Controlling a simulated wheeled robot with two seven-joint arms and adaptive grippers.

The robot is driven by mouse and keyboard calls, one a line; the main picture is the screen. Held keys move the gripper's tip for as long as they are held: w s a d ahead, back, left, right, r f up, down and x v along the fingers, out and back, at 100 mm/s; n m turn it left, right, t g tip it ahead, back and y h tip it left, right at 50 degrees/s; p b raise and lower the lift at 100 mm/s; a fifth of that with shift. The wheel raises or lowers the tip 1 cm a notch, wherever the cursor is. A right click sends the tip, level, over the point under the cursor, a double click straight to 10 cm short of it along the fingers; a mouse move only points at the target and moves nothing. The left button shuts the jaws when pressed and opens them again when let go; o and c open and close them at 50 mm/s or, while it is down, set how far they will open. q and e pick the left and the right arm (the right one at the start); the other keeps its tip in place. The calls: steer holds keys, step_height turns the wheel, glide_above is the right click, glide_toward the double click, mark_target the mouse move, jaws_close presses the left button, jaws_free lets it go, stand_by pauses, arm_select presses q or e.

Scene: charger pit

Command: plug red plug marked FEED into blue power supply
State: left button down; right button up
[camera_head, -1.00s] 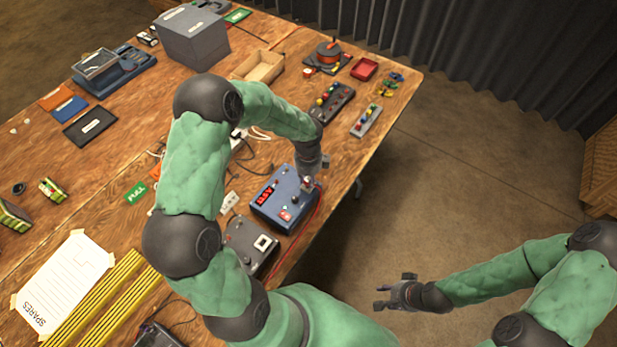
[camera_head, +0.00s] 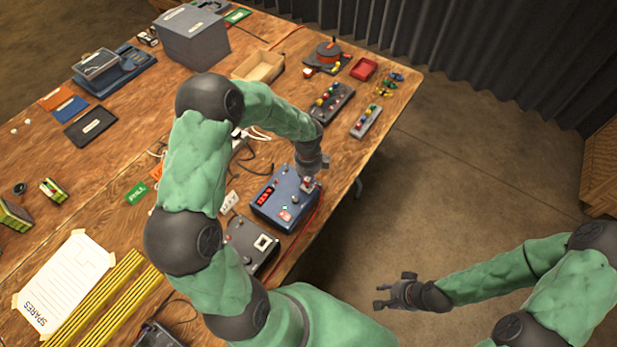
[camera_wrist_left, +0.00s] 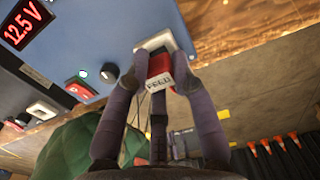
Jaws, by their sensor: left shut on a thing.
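The blue power supply (camera_head: 281,201) stands near the table's right edge, with a red lit display that reads 12.5 V in the left wrist view (camera_wrist_left: 22,22). In the left wrist view my left gripper (camera_wrist_left: 158,85) is shut on the red plug marked FEED (camera_wrist_left: 158,72). The plug's front end is at a pale socket (camera_wrist_left: 155,42) on the supply's face; how deep it sits is hidden. A red cable runs along the table edge beside the supply. My right gripper (camera_head: 384,295) is open and empty over the floor.
A dark grey box (camera_head: 248,247) stands just in front of the blue supply. The floor at right is clear.

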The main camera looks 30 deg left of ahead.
arm_select(q)
steer(key=shift+f, duration=0.65)
stand_by(1.9)
steer(key=c, duration=1)
jaws_free()
steer(key=shift+o, duration=0.2)
steer(key=o, duration=0.3)
steer(key=shift+r, duration=0.15)
steer(key=shift+r+p, duration=3)
steer(key=shift+r, duration=0.7)
